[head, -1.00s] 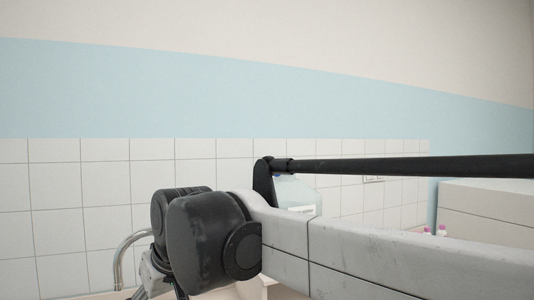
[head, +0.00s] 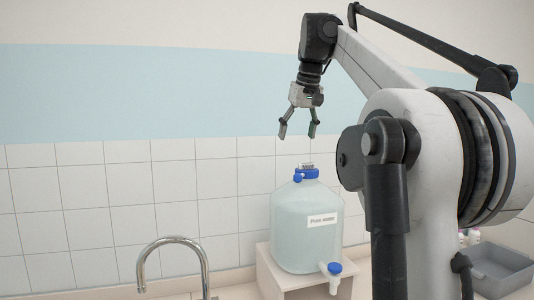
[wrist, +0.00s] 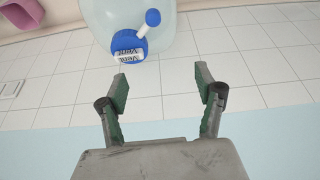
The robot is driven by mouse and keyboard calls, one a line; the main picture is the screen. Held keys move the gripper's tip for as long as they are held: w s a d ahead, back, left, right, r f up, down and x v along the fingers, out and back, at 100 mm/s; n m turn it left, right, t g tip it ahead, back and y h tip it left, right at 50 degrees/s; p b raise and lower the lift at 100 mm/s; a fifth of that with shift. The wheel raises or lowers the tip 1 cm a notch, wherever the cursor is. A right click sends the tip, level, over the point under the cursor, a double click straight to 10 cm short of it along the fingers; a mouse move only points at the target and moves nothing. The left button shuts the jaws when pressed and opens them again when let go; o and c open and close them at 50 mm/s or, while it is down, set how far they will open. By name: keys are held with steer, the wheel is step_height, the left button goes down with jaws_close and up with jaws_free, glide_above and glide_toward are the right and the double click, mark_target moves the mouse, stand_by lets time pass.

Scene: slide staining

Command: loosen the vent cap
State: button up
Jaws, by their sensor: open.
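The vent cap (head: 306,174) is a blue screw cap on top of a large translucent carboy (head: 292,231). In the wrist view the cap (wrist: 128,45) carries white labels reading "Vent", with a small blue side piece at its upper right. My gripper (head: 297,134) points down above the cap, clear of it. Its two fingers are spread with nothing between them. In the wrist view my gripper (wrist: 161,80) has the cap ahead of the fingertips and left of their midline.
The carboy stands on a pale box stand (head: 263,270) and has a blue-and-white spigot (head: 333,270) low in front. A curved metal tap (head: 172,240) is at the left. A grey tray (head: 500,265) sits at the right. The tiled wall is behind.

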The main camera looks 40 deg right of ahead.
glide_toward(307, 164)
steer(key=x, duration=0.9)
steer(key=shift+w+d, duration=0.35)
steer(key=shift+w, duration=0.05)
steer(key=shift+c, duration=0.2)
jaws_close()
steer(key=shift+p, duration=0.3)
